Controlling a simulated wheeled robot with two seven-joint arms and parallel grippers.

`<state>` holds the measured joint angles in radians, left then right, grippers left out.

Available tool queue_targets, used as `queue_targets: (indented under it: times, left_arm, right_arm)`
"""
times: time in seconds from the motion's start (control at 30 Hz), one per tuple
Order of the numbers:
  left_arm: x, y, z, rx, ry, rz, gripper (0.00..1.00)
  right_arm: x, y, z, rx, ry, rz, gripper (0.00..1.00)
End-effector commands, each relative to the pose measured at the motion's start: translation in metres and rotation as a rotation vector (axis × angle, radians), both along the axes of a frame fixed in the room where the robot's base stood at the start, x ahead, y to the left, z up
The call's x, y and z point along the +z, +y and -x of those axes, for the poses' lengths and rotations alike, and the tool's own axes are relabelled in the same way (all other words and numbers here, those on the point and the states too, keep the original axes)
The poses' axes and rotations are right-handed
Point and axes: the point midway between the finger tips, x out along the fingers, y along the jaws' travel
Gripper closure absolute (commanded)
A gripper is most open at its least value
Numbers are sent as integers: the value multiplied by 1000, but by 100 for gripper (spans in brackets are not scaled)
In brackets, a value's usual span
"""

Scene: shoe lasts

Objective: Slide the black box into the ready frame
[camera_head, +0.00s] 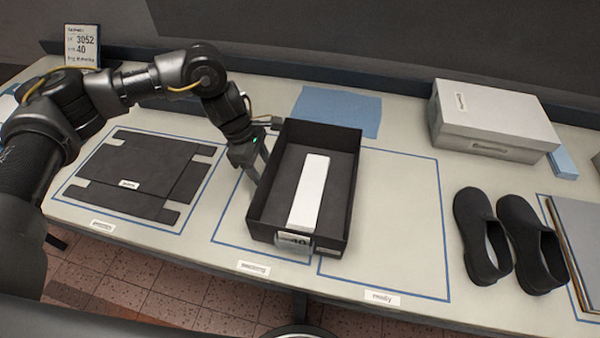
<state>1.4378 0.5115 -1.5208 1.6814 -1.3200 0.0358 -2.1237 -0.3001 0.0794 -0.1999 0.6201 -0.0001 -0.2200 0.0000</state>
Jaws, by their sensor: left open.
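The black box (348,190) is an open tray on the table with a white block (309,190) inside and a tag (293,240) reading 40 on its near side. It straddles the middle blue outline and the ready frame (443,225), the blue outline to its right whose label (382,298) seems to read "ready". The right part of the box lies within the ready frame. My left gripper (258,172) is open at the box's left wall, fingers pointing down; whether they touch it I cannot tell. My right gripper is out of view.
Flat black card pieces (140,172) lie in the left outline. A blue sheet (340,110) lies behind the box. A white shoebox (495,115) stands at the back right, with black shoes (483,235) in front. The right part of the ready frame is clear.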

Motion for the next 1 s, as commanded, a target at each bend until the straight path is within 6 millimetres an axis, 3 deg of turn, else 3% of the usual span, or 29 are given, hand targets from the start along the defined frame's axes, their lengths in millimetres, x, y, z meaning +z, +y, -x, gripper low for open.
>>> queue_targets:
  times: [1.0]
  left_arm:
    - [0,-61,8,-1,0,0,45]
  right_arm:
    - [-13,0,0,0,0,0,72]
